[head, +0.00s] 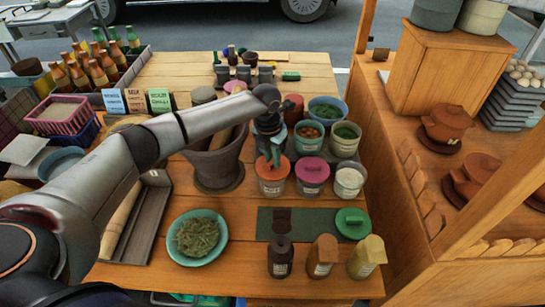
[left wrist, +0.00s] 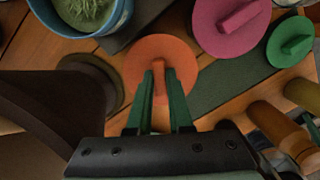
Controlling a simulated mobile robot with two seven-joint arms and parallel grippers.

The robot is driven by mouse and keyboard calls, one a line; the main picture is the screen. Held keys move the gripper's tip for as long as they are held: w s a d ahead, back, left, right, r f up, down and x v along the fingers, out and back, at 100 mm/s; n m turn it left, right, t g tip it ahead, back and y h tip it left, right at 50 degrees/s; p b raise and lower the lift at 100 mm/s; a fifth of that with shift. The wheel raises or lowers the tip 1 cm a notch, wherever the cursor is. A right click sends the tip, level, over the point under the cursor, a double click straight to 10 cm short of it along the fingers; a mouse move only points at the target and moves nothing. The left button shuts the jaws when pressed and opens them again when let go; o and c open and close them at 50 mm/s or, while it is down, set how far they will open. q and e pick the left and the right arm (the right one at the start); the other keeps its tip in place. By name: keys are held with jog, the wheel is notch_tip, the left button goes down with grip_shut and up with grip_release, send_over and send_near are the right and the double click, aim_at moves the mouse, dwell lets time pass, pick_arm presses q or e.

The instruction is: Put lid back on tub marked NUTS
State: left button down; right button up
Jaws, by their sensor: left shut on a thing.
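My left gripper (head: 272,160) is shut on the upright handle of a round orange lid (head: 263,171). The left wrist view shows the gripper's green fingers (left wrist: 163,82) on both sides of that handle, with the orange lid (left wrist: 135,62) below. In the head view the lid sits level at the top of a labelled tub (head: 272,188). I cannot tell whether it fully rests on the rim, and the label is too small to read. A pink-lidded tub (head: 312,178) stands just right of it. My right gripper is not in view.
An open tub of white contents (head: 349,180) stands to the right, and open tubs (head: 308,137) stand behind. A green lid (head: 352,222) lies on a green mat (head: 300,222). A mortar (head: 217,165) is close on the left.

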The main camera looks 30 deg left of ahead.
pick_arm(q)
jog(key=shift+c, duration=1.3)
grip_release()
jog(key=shift+r, duration=0.1)
jog(key=shift+r+p, duration=0.5)
jog(key=shift+r, duration=2.95)
jog(key=shift+c, duration=0.2)
grip_shut()
jog(key=shift+f, duration=0.2)
